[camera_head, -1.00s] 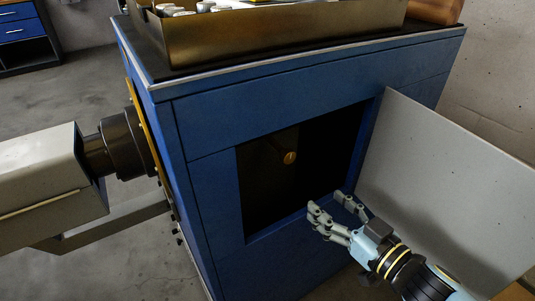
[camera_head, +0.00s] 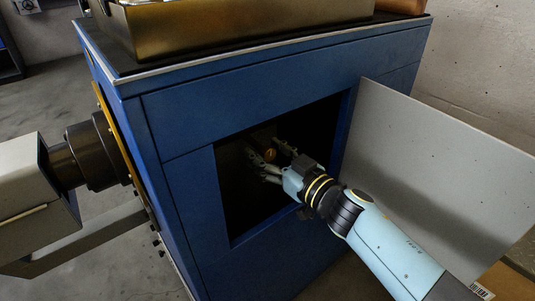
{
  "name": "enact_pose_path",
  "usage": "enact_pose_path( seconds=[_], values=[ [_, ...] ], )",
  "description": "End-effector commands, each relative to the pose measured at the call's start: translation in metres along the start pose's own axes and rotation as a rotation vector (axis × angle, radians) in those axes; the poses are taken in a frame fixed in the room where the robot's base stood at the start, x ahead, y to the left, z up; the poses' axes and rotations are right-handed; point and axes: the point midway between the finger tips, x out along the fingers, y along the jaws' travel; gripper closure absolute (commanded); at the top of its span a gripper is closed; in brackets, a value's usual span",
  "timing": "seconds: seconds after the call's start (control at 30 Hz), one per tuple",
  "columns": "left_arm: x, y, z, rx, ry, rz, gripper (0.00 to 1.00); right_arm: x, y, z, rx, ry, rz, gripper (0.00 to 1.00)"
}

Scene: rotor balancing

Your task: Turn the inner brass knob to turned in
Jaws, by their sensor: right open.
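The inner brass knob (camera_head: 270,154) sits inside the dark opening of the blue cabinet (camera_head: 180,195). It is small and round, on a dark inner part. My right gripper (camera_head: 267,158) reaches into the opening with its fingers open, around or just in front of the knob. From this view I cannot tell whether the fingers touch it. The fingers and shadow partly hide the area around the knob. My left gripper is not in view.
The grey door (camera_head: 440,165) stands open on the right, close beside my right arm. A grey machine housing (camera_head: 35,190) with a dark shaft joins the cabinet's left side. A brass-coloured tray (camera_head: 240,28) lies on top. A cardboard box (camera_head: 505,283) is at the lower right.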

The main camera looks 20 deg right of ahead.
Motion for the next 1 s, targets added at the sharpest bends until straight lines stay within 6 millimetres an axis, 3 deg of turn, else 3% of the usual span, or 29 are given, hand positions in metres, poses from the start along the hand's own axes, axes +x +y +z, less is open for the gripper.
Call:
enact_pose_path(
  seconds=[0.17,0.6,1.0],
  values=[
    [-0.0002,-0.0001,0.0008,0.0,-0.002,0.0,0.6,0.0001,0.0,-0.0004,0.0,0.0,0.0,0.45],
    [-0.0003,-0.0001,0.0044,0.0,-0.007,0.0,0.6,-0.0002,0.0,-0.0004,0.0,0.001,0.0,1.0],
    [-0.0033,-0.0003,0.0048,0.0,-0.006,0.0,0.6,-0.0002,-0.0001,-0.0011,-0.067,-0.002,0.0,1.0]
  ],
)
